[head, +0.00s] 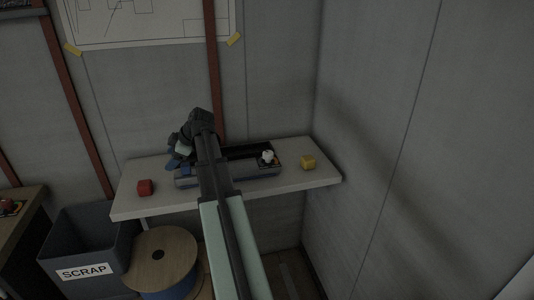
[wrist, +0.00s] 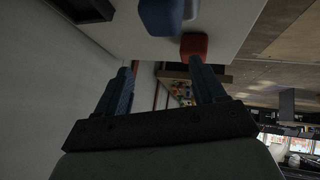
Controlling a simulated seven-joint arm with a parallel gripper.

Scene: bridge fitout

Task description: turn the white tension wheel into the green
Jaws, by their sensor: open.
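The white tension wheel (head: 267,156) sits at the right end of a long dark grey device (head: 268,172) on the shelf. Small coloured marks lie beside the wheel, but they are too small to tell where the green is. My gripper (head: 176,163) is at the left end of the device, well left of the wheel, and partly hidden by my arm. In the wrist view my gripper (wrist: 162,82) has its two blue fingers apart with nothing between them. The wheel cannot be made out in the wrist view. My arm crosses in front of the device's middle.
A red block (head: 144,187) lies on the pale shelf (head: 145,207) at left, and a yellow block (head: 308,162) at right. The red block (wrist: 193,45) and a blue part (wrist: 160,16) show in the wrist view. A scrap bin (head: 84,270) and cable spool (head: 160,257) stand below.

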